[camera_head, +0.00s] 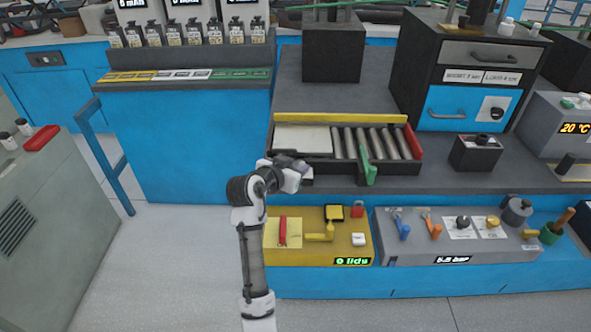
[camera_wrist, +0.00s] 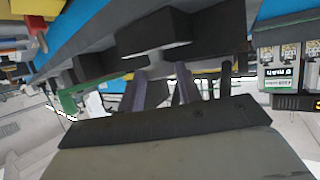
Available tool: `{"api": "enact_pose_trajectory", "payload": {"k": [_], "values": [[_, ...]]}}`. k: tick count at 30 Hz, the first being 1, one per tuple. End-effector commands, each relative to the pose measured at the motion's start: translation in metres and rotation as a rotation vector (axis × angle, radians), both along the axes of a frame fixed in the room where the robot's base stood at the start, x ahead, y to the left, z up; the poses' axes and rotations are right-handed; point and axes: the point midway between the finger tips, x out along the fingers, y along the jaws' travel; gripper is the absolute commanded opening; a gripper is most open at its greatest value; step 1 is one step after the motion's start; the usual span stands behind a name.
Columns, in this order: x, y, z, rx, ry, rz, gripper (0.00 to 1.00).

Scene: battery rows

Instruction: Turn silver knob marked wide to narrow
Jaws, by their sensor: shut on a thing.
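My gripper (camera_head: 303,170) is at the front left edge of the roller conveyor (camera_head: 345,170), low against its dark front wall. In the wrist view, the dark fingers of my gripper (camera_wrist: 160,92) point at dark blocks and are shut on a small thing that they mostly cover. From its place at the conveyor front I take it for the silver knob. Its face and its wide-to-narrow marking are hidden by my gripper and wrist in the head view, so I cannot read how it is turned.
A green lever (camera_head: 367,168) stands at the conveyor's front, right of my gripper. Below are a yellow control box (camera_head: 345,250) and a grey panel (camera_head: 400,252) with levers and knobs. A black box (camera_head: 476,153) stands to the right.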

Motion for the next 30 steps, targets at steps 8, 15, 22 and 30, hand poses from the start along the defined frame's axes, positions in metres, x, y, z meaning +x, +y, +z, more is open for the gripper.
{"api": "enact_pose_trajectory", "payload": {"k": [8, 15, 22, 30], "values": [[0.000, 0.001, 0.000, 0.000, 0.001, -0.012, 0.12], [0.000, 0.001, 0.000, 0.001, 0.002, -0.012, 0.40], [0.000, 0.000, 0.000, 0.000, 0.001, -0.010, 0.41], [-0.016, 0.011, 0.006, -0.001, -0.002, -0.009, 0.41]]}}
